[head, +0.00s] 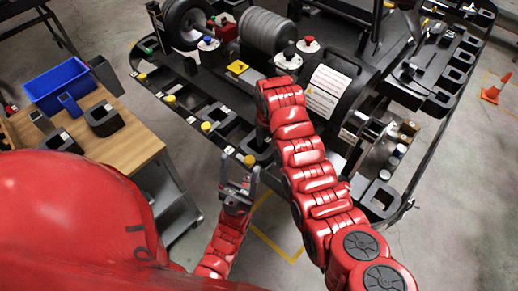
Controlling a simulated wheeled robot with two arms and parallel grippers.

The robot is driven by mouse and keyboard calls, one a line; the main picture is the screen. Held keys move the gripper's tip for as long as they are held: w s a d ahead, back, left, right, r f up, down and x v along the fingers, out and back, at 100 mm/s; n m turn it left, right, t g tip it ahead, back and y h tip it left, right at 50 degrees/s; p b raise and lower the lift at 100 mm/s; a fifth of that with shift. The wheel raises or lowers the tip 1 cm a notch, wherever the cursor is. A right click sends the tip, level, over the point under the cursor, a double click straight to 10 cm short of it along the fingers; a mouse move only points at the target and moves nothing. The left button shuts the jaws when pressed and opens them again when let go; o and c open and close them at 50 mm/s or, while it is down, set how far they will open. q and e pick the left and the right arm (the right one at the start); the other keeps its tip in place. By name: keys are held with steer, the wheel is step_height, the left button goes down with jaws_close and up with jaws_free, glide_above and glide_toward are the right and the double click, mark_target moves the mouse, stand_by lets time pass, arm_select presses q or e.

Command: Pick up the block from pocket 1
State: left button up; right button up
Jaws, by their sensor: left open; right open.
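The black kart stand (190,75) has a front-left rail with a row of pockets, several with yellow knobs (207,127). Dark blocks with square openings sit along this rail, one of them near the rail's lower end (257,148). I cannot tell which pocket is pocket 1. My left gripper (240,170) is open and empty, its fingers pointing up the picture, just in front of the rail's lower end beside a yellow knob (250,160). My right arm reaches over the stand's front, and its gripper is hidden behind the arm.
A wooden table (130,145) at left holds a blue bin (60,85) and dark blocks (102,118). Wheels, a grey cylinder (267,32) and colored knobs crowd the stand. More blocks (380,198) sit at its right. An orange cone (493,90) stands on the floor at right.

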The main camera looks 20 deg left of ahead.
mark_target(269, 152)
steer(key=f, duration=0.1)
steer(key=f+p, duration=0.1)
steer(key=f, duration=0.1)
steer(key=shift+w+d+p, duration=0.1)
steer(key=shift+d+p, duration=0.1)
steer(key=shift+p, duration=0.1)
steer(key=shift+f, duration=0.9)
jaws_close()
stand_by(0.5)
